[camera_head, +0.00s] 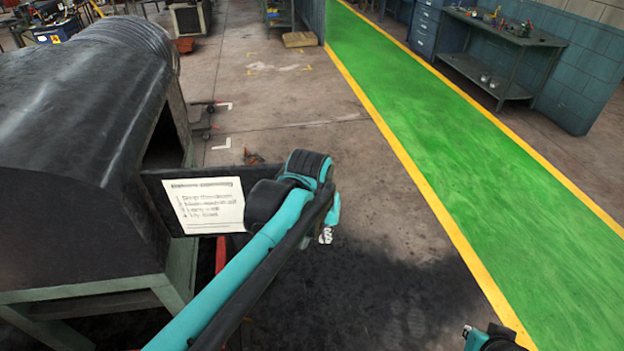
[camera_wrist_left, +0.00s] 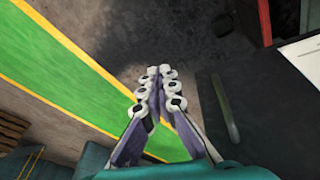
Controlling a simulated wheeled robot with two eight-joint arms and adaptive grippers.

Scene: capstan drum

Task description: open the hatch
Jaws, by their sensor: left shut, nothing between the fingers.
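The hatch (camera_head: 158,192) is a dark panel with a white paper label (camera_head: 207,205). It stands swung out from the side of the black drum housing (camera_head: 85,120), with a dark opening (camera_head: 166,142) beside it. In the left wrist view the hatch (camera_wrist_left: 268,100) fills the right side and carries a dark bar handle (camera_wrist_left: 227,110). My left gripper (camera_head: 327,236) is beyond the hatch's free end, partly hidden by its own arm. In the left wrist view its fingers (camera_wrist_left: 158,82) are together and empty, apart from the handle. My right gripper (camera_head: 468,332) is partly visible at the bottom edge.
The housing rests on a pale green metal frame (camera_head: 95,290). Open concrete floor (camera_head: 370,240) lies right of the hatch, then a green walkway (camera_head: 470,150) with yellow edges. A workbench (camera_head: 500,40) stands far off at the upper right.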

